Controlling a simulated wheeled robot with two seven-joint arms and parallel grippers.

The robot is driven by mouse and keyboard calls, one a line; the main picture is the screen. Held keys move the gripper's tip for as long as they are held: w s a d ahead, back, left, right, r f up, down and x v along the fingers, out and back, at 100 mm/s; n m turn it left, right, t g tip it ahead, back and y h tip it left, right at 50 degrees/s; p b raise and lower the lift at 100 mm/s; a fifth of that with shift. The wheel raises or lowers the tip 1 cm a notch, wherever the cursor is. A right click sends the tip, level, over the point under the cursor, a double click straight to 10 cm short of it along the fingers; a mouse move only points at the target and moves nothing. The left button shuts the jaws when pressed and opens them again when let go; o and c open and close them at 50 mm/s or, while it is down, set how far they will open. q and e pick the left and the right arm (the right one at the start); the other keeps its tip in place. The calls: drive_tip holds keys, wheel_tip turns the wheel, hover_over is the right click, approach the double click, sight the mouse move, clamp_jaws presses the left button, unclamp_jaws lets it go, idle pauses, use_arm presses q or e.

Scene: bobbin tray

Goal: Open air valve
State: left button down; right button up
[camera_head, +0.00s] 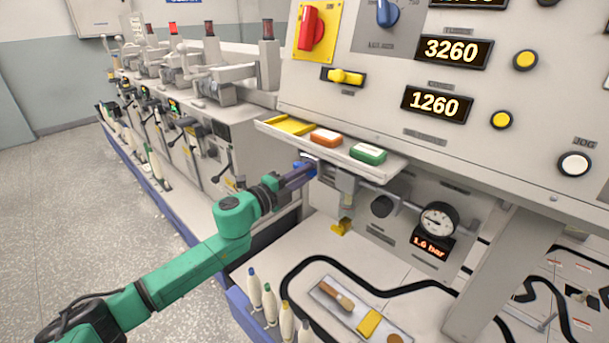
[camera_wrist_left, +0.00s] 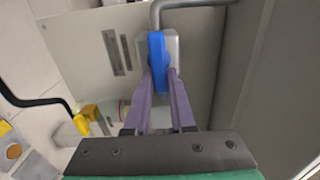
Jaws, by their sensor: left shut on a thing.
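The air valve's blue handle (camera_head: 309,159) is under the front of the small shelf, mostly covered by my gripper in the head view. In the left wrist view the blue handle (camera_wrist_left: 157,52) stands upright in the picture, in front of a grey valve body (camera_wrist_left: 173,45). My left gripper (camera_head: 306,170) is shut on the handle, with its two purple fingers on either side of it; the left gripper also shows in the wrist view (camera_wrist_left: 160,85). A round pressure gauge (camera_head: 437,220) hangs to the right, above a display (camera_head: 431,245) reading 1.6 bar. My right gripper is out of view.
The shelf (camera_head: 390,167) just above holds yellow, orange and green items. A grey pipe (camera_head: 390,194) runs from the valve toward the gauge. A yellow fitting (camera_head: 342,228) is below. A tray (camera_head: 325,292) and several bobbins (camera_head: 270,302) are on the lower deck, beside a black hose (camera_head: 375,291).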

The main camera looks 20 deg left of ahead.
use_arm(q)
drive_tip(key=shift+f, duration=0.1)
idle(0.4)
drive_tip(key=c, duration=0.8)
unclamp_jaws()
drive_tip(key=shift+o, duration=0.2)
drive_tip(key=shift+s+a, duration=0.15)
drive_tip(key=shift+s, duration=0.1)
drive_tip(key=b+v, duration=0.1)
drive_tip(key=v, duration=1.3)
drive_tip(key=shift+b, duration=0.35)
